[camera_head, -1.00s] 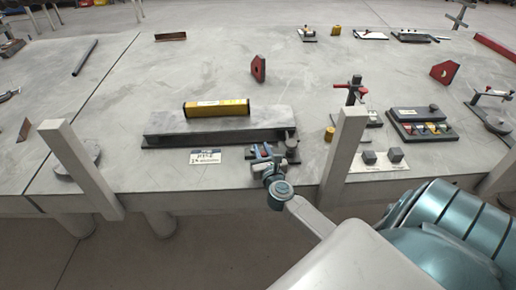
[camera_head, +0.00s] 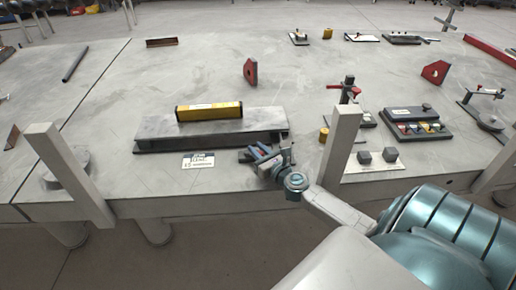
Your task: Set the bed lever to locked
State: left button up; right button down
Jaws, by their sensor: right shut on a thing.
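The grey bed (camera_head: 155,129) is a long low block on a dark base near the table's front edge. A yellow level (camera_head: 209,112) lies on top of it. My right gripper (camera_head: 262,155) is at the bed's front right end. It is shut on a small dark part with a bit of red, which I take to be the bed lever (camera_head: 246,156). The fingers hide most of this lever, so its exact setting cannot be read. My left gripper is not in view.
A white label card (camera_head: 198,160) lies in front of the bed. Pale upright posts (camera_head: 340,143) and (camera_head: 68,172) stand at the table's front edge. Dark cubes (camera_head: 389,154), a red-armed stand (camera_head: 347,90) and a box with coloured parts (camera_head: 415,120) are to the right.

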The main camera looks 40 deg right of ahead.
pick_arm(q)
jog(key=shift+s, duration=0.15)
pick_arm(e)
jog(key=c, duration=1.3)
grip_release()
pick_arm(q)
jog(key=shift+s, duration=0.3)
pick_arm(e)
jog(key=shift+s+f+b, duration=0.15)
jog(key=shift+s+b, duration=0.15)
jog(key=shift+s, duration=0.2)
jog(key=shift+s+a+b, duration=0.15)
jog(key=shift+s+b, duration=0.35)
jog(key=shift+s, duration=0.75)
jog(key=s, duration=0.2)
jog(key=s+b, duration=0.1)
jog(key=s, duration=0.3)
jog(key=shift+a+b, duration=0.25)
jog(key=shift+b, duration=0.05)
jog(key=shift+s, duration=0.55)
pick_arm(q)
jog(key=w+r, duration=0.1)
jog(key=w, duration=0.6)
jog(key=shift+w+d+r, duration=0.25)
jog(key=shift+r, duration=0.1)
